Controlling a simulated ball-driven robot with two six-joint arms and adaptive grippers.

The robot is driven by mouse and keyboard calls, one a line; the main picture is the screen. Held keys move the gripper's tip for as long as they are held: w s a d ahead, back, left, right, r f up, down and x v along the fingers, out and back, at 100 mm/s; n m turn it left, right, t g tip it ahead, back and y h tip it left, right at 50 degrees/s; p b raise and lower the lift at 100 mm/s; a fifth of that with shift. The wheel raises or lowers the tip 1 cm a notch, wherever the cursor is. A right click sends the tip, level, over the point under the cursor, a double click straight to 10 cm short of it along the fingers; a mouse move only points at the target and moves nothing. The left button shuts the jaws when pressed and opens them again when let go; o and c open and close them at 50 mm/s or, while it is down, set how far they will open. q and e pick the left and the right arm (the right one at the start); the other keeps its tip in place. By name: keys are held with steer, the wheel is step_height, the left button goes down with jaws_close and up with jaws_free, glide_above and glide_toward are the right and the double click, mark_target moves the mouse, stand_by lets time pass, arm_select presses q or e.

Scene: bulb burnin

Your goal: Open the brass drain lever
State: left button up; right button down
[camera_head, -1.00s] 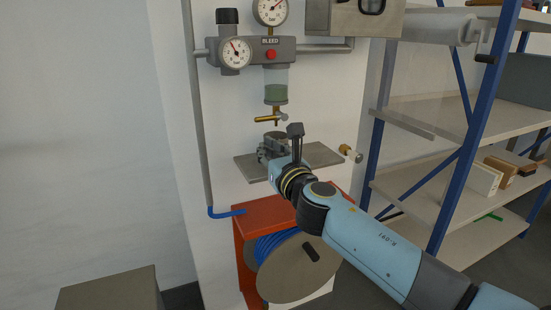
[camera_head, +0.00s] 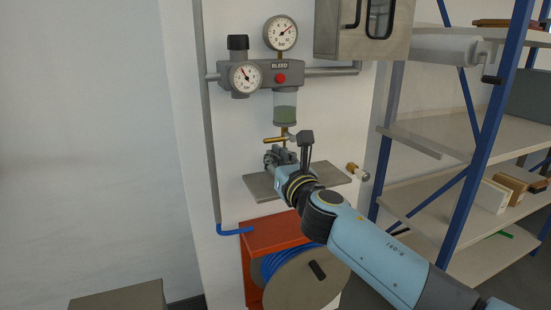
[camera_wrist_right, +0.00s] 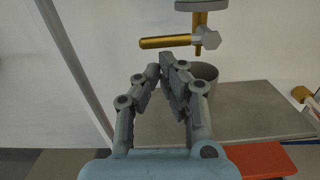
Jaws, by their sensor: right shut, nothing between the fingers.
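The brass drain lever (camera_head: 275,139) sits under the bowl with green liquid (camera_head: 285,108). It points left, roughly level, and it also shows in the right wrist view (camera_wrist_right: 168,42). My right gripper (camera_head: 280,150) is shut and empty, just below the lever. In the right wrist view its fingertips (camera_wrist_right: 160,66) meet a little below the lever, with a visible gap between them and it. A grey cup (camera_wrist_right: 205,73) stands on the small shelf behind the fingers; in the head view the gripper mostly hides it. My left gripper is not in view.
A grey shelf plate (camera_head: 262,188) juts out below the gripper. A gauge manifold with a red button (camera_head: 280,78) is above. A brass-ended fitting (camera_head: 356,171) sticks out at right. An orange stand with a hose reel (camera_head: 262,232) is below.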

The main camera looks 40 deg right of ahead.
mark_target(282, 122)
steer(key=shift+a+r+m, duration=0.15)
steer(key=shift+r+m, duration=0.2)
steer(key=shift+m, duration=0.45)
steer(key=r+m+p, duration=0.1)
steer(key=r+m, duration=0.1)
steer(key=m, duration=0.2)
steer(key=r+m+p, duration=0.1)
steer(key=r+m, duration=0.1)
steer(key=m, duration=0.3)
steer(key=d+r+m+p, duration=0.1)
steer(key=r+m, duration=0.1)
steer(key=m, duration=0.3)
steer(key=shift+s+r+g+h, duration=0.1)
steer(key=shift+r+g+h, duration=0.2)
steer(key=shift+d+r+m+p, duration=0.25)
steer(key=shift+d+m+p, duration=0.1)
steer(key=shift+m, duration=0.35)
steer(key=shift+s+d+r, duration=0.1)
steer(key=shift+d, duration=0.15)
